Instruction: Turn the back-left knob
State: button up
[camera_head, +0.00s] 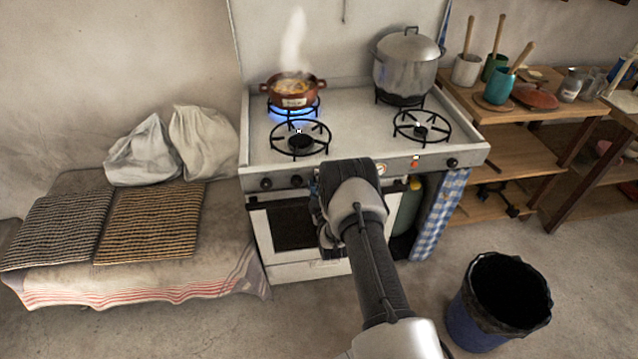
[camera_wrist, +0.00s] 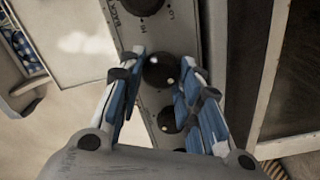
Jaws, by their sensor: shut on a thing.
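In the wrist view, the fingers of my gripper (camera_wrist: 162,62) are closed on the sides of a round black knob (camera_wrist: 160,74) on the stove's front panel (camera_wrist: 188,22). A second black knob (camera_wrist: 171,120) sits below it in that view, and another (camera_wrist: 146,4) sits at the top edge by printed lettering that includes "BACK". In the head view, my arm hides the held knob and the fingertips. Two knobs stay visible at the panel's left (camera_head: 266,183) and one at its right (camera_head: 452,162). I cannot read the held knob's own label.
A steaming red-brown pot (camera_head: 293,89) stands over a blue flame on the back-left burner. A large lidded pot (camera_head: 406,62) stands at the back right. Both front burners are empty. A cloth-covered bench (camera_head: 226,240) is left of the stove, and a bin (camera_head: 470,325) is at the lower right.

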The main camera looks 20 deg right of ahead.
dwell(0.3)
jog(key=o, duration=1)
jog(key=shift+o, duration=0.2)
jog(key=v, duration=1.2)
